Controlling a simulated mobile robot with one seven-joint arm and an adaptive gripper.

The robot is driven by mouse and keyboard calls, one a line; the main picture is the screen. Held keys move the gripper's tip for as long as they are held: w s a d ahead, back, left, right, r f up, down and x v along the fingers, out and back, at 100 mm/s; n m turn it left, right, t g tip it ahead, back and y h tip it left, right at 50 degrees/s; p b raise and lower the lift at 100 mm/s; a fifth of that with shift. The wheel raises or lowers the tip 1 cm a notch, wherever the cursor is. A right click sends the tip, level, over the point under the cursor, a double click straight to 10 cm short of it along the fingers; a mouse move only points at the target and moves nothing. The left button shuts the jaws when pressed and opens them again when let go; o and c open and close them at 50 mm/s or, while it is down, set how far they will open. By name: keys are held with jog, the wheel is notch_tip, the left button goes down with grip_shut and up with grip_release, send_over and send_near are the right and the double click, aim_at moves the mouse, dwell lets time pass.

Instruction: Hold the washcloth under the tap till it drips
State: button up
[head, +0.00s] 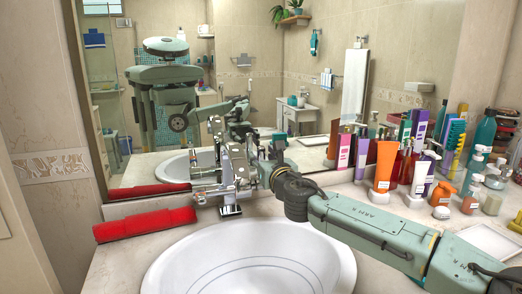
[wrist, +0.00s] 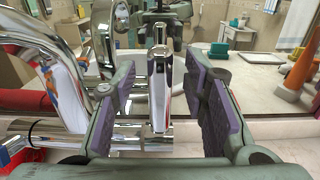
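A red folded cloth (head: 145,224), which looks like the washcloth, lies on the counter left of the basin (head: 250,262). The chrome tap (head: 231,182) stands at the back of the basin. My gripper (head: 248,170) is up at the tap, away from the cloth. In the wrist view my gripper (wrist: 160,88) is open, its purple-padded fingers on either side of an upright chrome tap lever (wrist: 161,88). Gaps show between the lever and both pads. No water is visible. In the head view the tap and arm partly hide the fingers.
A mirror (head: 270,70) stands behind the counter and doubles the cloth and my body. Several bottles and tubes crowd the right, including an orange tube (head: 383,166). A white tray (head: 492,242) lies at the far right. My arm spans the counter right of the basin.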

jog(key=shift+x, duration=1)
grip_shut()
